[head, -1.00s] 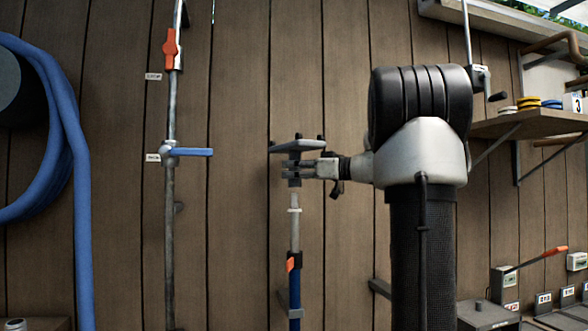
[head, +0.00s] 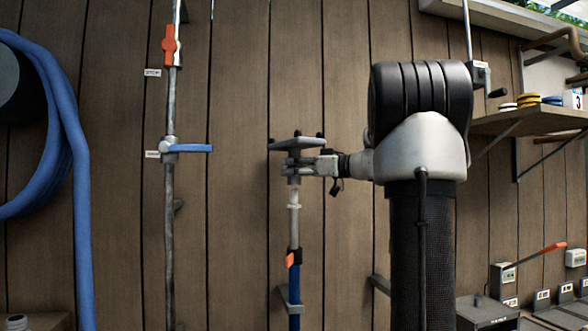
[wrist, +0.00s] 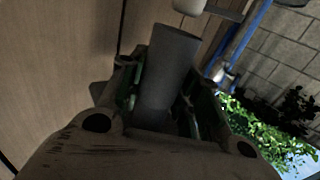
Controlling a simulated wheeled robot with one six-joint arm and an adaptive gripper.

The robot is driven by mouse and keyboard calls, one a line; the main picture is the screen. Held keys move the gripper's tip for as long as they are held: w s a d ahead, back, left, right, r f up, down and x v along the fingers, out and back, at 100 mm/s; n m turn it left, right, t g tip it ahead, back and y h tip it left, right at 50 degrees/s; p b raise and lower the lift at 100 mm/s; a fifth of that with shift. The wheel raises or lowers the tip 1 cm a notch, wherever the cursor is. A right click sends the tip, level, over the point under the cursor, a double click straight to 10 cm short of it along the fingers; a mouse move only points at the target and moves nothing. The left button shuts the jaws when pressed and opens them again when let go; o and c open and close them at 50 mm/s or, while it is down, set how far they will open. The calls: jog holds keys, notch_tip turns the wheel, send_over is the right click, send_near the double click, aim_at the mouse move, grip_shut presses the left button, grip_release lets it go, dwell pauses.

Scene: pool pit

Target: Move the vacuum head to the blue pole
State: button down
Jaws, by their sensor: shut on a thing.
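In the head view the flat grey vacuum head (head: 298,143) is held level, with its neck pointing down. My gripper (head: 308,167) is shut on the neck from the right. The blue pole (head: 294,282) stands upright against the wall directly below, with a pale upper tube (head: 294,225) and an orange clip. The neck's lower end is right at the tube's top; I cannot tell whether they touch. In the wrist view a grey cylinder (wrist: 170,65), seemingly the neck, lies between the fingers of my gripper (wrist: 160,105).
A vertical pipe with a blue lever (head: 192,148) and an orange valve handle (head: 170,46) runs up the wall to the left. A blue hose (head: 72,150) hangs at far left. A wooden shelf (head: 530,122) is at right. The wall between pipe and pole is clear.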

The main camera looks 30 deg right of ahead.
aim_at(294, 183)
jog(key=shift+f, duration=0.15)
jog(key=shift+f, duration=0.2)
jog(key=shift+f, duration=0.25)
jog(key=shift+f, duration=0.9)
jog(key=shift+f, duration=0.15)
jog(key=shift+f, duration=0.6)
jog(key=shift+f, duration=0.45)
dwell(0.4)
dwell(0.3)
jog(key=c, duration=0.9)
grip_release()
jog(key=shift+c, duration=0.2)
